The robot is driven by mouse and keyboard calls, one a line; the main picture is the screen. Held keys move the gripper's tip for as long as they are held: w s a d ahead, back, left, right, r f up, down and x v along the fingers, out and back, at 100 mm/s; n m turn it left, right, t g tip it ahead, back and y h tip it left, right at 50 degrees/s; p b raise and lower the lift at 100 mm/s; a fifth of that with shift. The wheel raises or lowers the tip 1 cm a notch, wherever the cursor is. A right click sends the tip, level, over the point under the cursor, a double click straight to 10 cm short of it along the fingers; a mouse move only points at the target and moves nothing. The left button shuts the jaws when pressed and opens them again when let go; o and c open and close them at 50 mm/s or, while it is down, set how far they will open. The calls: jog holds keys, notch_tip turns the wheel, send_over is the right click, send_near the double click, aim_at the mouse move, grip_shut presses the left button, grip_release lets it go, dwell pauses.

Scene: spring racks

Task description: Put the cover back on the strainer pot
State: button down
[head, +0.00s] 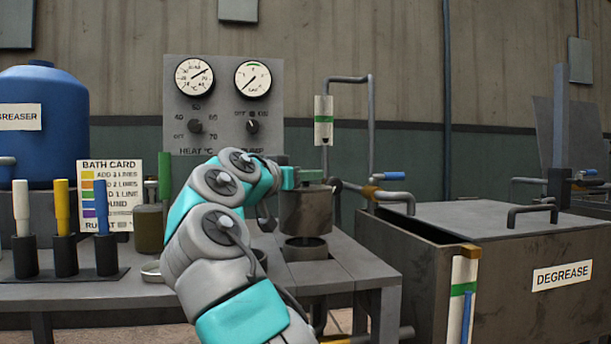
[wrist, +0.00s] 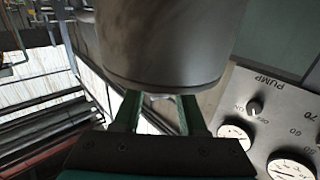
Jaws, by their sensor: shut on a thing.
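A dark grey, stained cylinder (head: 306,212), which I take to be the cover, hangs upright below my gripper (head: 305,174). My green fingers are shut at its top. In the wrist view the cylinder (wrist: 165,45) fills the upper middle, and a small pale part shows between the fingertips (wrist: 160,100). Directly below it on the bench stands a short, dark, open round pot (head: 305,249), which I take to be the strainer pot. A narrow gap seems to separate the two. My arm hides part of the bench to the left.
A grey tank (head: 425,270) labelled DEGREASE stands right of the bench (head: 345,265). A pipe (head: 371,120) rises behind the cylinder. The gauge panel (head: 224,105) stands behind. Coloured handles in holders (head: 66,258) and a green-brown jar (head: 149,228) are at the left.

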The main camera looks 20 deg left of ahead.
aim_at(290, 197)
jog(key=shift+r+p, duration=1.7)
jog(key=shift+r, duration=0.1)
jog(key=shift+p, duration=0.3)
dwell(0.7)
jog(key=shift+f+b, duration=3.6)
jog(key=shift+f, duration=0.3)
jog(key=shift+c, duration=1.9)
grip_release()
jog(key=shift+s, duration=0.1)
jog(key=shift+b+v, duration=0.3)
jog(key=shift+v, duration=3.55)
